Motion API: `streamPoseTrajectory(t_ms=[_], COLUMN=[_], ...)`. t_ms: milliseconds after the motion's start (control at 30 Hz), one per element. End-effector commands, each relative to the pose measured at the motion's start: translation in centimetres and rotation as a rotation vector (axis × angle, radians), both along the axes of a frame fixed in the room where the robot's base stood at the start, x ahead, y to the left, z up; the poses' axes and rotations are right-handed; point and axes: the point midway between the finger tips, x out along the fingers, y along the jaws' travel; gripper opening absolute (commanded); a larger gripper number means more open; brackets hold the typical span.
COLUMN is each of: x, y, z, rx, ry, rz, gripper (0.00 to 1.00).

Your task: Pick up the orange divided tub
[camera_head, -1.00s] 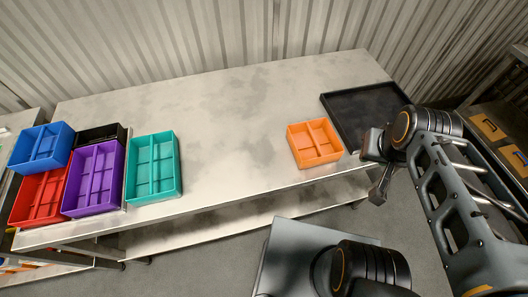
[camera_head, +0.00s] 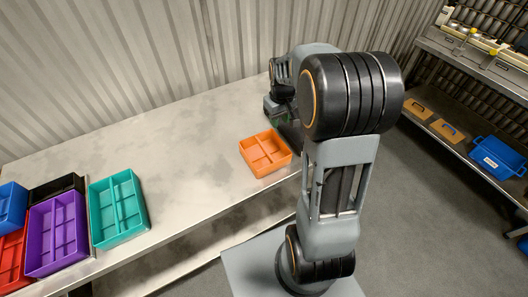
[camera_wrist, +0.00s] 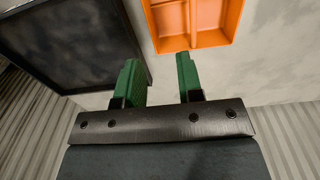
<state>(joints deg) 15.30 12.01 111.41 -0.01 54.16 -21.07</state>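The orange divided tub (camera_head: 266,153) sits on the metal table near its front edge, left of my arm in the head view. In the wrist view the tub (camera_wrist: 212,39) shows at the top, just beyond the right fingertip, with part of it cut off by the frame. My gripper (camera_wrist: 159,72) has two green fingers set apart with nothing between them. The gripper appears apart from the tub.
A black tray (camera_wrist: 70,35) lies beside the tub, mostly hidden by my arm in the head view. Teal (camera_head: 119,206), purple (camera_head: 57,230), red, blue and black tubs crowd the table's left end. The table's middle (camera_head: 180,150) is clear. A shelf with a blue bin (camera_head: 497,158) stands at right.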

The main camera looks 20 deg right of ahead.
Motion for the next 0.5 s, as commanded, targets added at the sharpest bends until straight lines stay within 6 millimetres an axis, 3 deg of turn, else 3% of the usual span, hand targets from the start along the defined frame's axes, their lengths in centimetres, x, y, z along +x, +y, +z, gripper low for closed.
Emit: streamPoseTrajectory(t_ms=[200,500], x=[1.3,1.3], y=[-1.8,-1.9], z=[-2.7,-8.1], rx=[0.011,0.012], ry=[0.042,0.046], rz=[0.012,0.015], gripper=[0.34,0.34])
